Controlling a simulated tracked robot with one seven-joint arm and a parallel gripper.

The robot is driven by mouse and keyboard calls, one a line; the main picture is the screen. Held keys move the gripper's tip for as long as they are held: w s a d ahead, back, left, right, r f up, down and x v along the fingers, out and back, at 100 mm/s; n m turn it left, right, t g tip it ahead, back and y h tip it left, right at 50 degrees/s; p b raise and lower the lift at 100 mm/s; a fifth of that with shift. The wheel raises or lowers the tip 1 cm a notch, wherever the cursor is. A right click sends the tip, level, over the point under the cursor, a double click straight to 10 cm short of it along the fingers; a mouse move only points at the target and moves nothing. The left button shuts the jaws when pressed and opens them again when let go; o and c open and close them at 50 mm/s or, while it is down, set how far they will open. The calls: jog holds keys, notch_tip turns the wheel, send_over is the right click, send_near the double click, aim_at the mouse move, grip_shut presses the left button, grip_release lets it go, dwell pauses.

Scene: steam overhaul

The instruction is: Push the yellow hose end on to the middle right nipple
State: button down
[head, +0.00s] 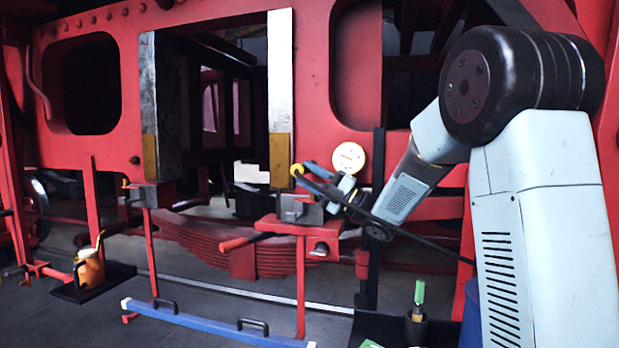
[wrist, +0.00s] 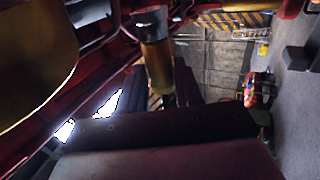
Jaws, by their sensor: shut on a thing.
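The yellow hose end (head: 296,169) shows in the head view at the tip of my gripper (head: 309,173), just right of the brass foot of the right upright plate. My gripper is shut, with the yellow end sticking out to the left of its fingers. The black hose (head: 425,239) trails from there down to the right, beneath my forearm. I cannot pick out the middle right nipple in either view. In the wrist view a dark block fills the bottom, and I cannot make out the hose end there.
A round dial gauge (head: 348,157) is just right of my gripper. A red stand with a grey vise-like block (head: 300,208) is close below it. Upright plates with brass feet (head: 280,158) edge the frame opening. An orange oil can (head: 90,269) stands at the left.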

jog(key=shift+w+d, duration=0.25)
jog(key=shift+w, duration=0.45)
jog(key=shift+w+d, duration=0.25)
jog(key=shift+w, duration=0.4)
jog(key=shift+w+d+r, duration=0.1)
jog(key=shift+r, duration=0.1)
jog(key=c, duration=0.7)
grip_release()
jog(key=shift+d, duration=0.1)
